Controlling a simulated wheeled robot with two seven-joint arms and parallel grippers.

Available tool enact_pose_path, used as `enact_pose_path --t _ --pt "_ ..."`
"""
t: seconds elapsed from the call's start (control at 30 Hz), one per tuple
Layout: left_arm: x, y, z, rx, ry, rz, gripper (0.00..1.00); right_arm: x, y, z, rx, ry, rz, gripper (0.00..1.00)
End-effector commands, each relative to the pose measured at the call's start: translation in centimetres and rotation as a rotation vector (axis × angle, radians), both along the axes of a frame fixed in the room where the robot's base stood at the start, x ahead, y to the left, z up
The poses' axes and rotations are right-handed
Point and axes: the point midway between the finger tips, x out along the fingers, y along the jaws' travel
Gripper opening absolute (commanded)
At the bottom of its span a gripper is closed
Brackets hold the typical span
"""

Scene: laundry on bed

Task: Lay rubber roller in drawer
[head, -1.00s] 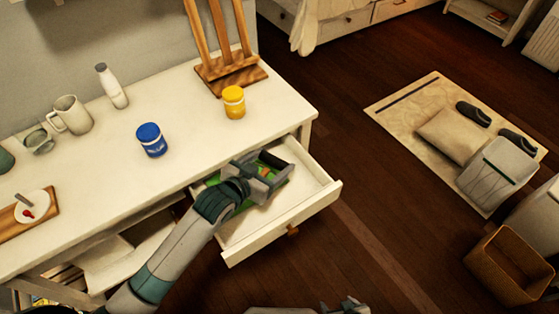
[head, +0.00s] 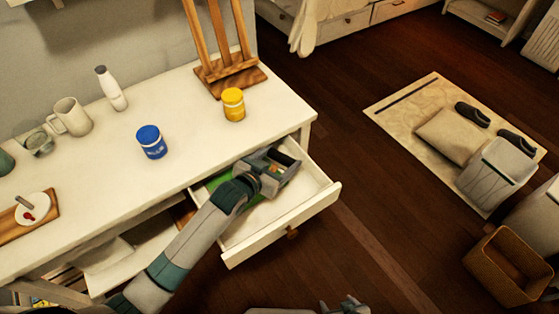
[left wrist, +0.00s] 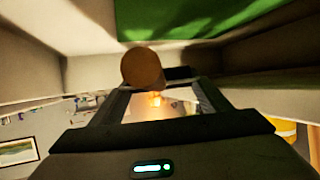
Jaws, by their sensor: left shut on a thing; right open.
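The open drawer (head: 318,205) juts out from the front of the white desk. My left gripper (head: 277,166) is low inside the drawer, near its back right part. It is shut on the rubber roller, which is mostly hidden by the fingers in the head view. In the left wrist view a round brown end (left wrist: 142,67), seemingly the roller's, shows at the fingertips. I cannot tell whether the roller touches the drawer floor. My right gripper (head: 345,305) is open at the bottom edge, only partly in view, away from the desk.
A green flat thing (head: 222,180) lies in the drawer's left part, also in the left wrist view (left wrist: 190,18). The drawer's front right is bare. On the desk (head: 200,145) stand a blue jar (head: 151,141), a yellow jar (head: 233,104) and an easel (head: 228,72).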

Motion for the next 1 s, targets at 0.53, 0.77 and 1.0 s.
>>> enact_pose_path --t 0.53,0.77,1.0 --pt "-0.3 0.2 -1.5 0.003 0.005 0.000 0.45 -0.6 0.6 -0.5 0.006 0.011 0.002 0.68" --pt "-0.3 0.2 -2.1 0.003 0.004 0.000 0.45 -0.5 0.2 -0.4 0.002 0.015 -0.004 0.68" --pt "-0.3 0.2 -2.4 0.003 0.005 0.000 0.72 -0.3 0.0 -0.2 0.000 0.016 -0.005 0.68"
